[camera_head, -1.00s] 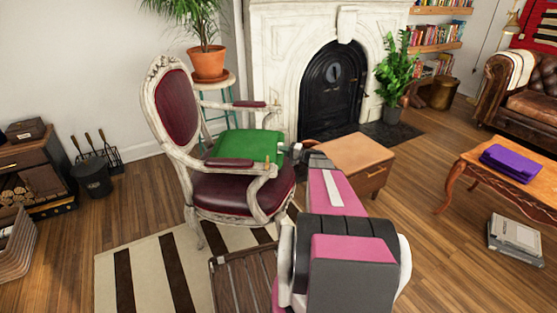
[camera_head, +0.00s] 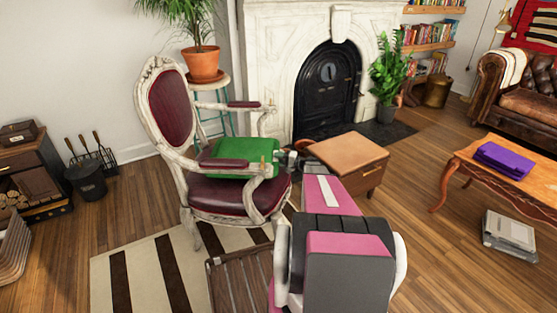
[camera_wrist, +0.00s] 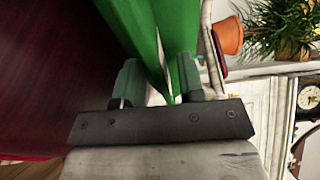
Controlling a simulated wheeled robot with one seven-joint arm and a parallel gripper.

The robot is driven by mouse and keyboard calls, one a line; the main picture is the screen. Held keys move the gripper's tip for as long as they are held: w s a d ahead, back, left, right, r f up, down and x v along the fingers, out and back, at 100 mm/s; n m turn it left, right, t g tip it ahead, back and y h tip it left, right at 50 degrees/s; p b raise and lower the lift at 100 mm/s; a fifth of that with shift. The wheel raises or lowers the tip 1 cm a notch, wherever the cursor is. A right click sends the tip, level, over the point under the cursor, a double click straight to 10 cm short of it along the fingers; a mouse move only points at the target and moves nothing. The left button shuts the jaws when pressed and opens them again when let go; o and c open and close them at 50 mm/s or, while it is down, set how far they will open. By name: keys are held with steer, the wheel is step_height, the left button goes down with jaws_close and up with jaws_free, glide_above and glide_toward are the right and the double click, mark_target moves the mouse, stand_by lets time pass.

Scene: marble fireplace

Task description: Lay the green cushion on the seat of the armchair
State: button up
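The green cushion (camera_head: 243,151) is between the armrests of the armchair, above its dark red seat (camera_head: 228,195). My gripper (camera_head: 284,161) is at the cushion's right side, at the chair's front. In the wrist view my gripper (camera_wrist: 160,85) has its two fingers on either side of the cushion's green edge (camera_wrist: 140,25), pinching it. The armchair (camera_head: 150,125) has a white carved frame and a dark red back. The wrist view shows the dark red upholstery (camera_wrist: 50,80) at the left. Whether the cushion's underside touches the seat cannot be told.
A wooden box-like table (camera_head: 350,155) stands right of my gripper. A slatted wooden piece (camera_head: 238,285) lies before the chair on a striped rug (camera_head: 140,270). A plant stand (camera_head: 213,105) is behind the chair.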

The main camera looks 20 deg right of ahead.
steer(key=shift+r, duration=0.2)
steer(key=v, duration=1.2)
